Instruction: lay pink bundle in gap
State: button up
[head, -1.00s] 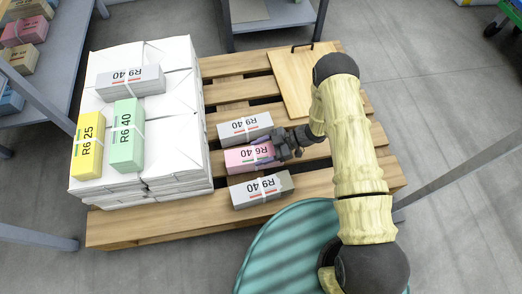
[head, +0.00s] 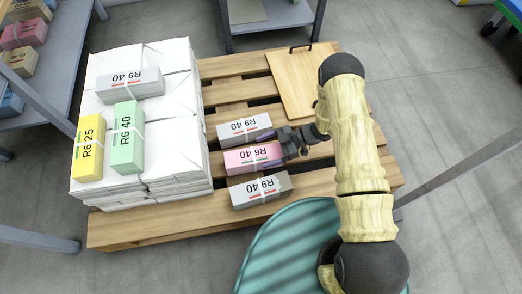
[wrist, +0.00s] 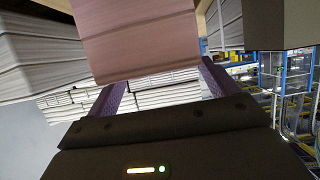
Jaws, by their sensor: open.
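The pink bundle (head: 245,160), marked R6 40, lies flat on the wooden pallet in the gap between two grey bundles, the far one (head: 240,128) and the near one (head: 258,190). All three lie roughly parallel; I cannot tell whether their sides touch. My gripper (head: 276,149) is open at the pink bundle's right end. In the wrist view the pink bundle (wrist: 140,40) shows ahead, between and beyond the spread purple fingers (wrist: 160,88). Whether a finger still touches it is unclear.
White paper stacks (head: 175,105) stand on the pallet's left, carrying a yellow bundle (head: 88,148), a green bundle (head: 127,137) and a grey bundle (head: 130,82). A wooden board (head: 305,80) with a handle lies at the back right. Bare pallet slats (head: 160,228) show along the front.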

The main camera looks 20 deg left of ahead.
jog(key=p+v, duration=0.4)
jog(key=v, duration=1)
jog(key=shift+d+p, duration=0.25)
jog(key=shift+p, duration=0.05)
jog(key=shift+w+r, duration=0.1)
jog(key=shift+r, duration=0.1)
jog(key=w+r+m+t+p, duration=0.1)
jog(key=w+r+m+t, duration=0.1)
jog(key=w+r+t, duration=0.5)
jog(key=w+d+r+m+t+h+p, duration=0.25)
jog(key=w+d+r+m+t, duration=0.2)
jog(key=r, duration=0.45)
jog(key=w+d+r+m+t+h+p, duration=0.1)
jog(key=w+d+r+m+t+h, duration=0.3)
jog(key=r, duration=0.5)
jog(key=s+d+r+m+g+h+p, duration=0.1)
jog(key=s+d+r+m+g+h, duration=0.2)
jog(key=s+r+m, duration=0.4)
jog(key=s+d+r+m+g+h+p, duration=0.1)
jog(key=s+d+r+m+h, duration=0.2)
jog(key=s+d+r, duration=0.35)
jog(key=s+a+m+g+p, duration=0.1)
jog(key=s+a+m+g, duration=0.1)
jog(key=s, duration=1.1)
jog(key=shift+a+m+y, duration=0.35)
jog(key=shift+a+m, duration=0.1)
jog(key=shift+m, duration=0.2)
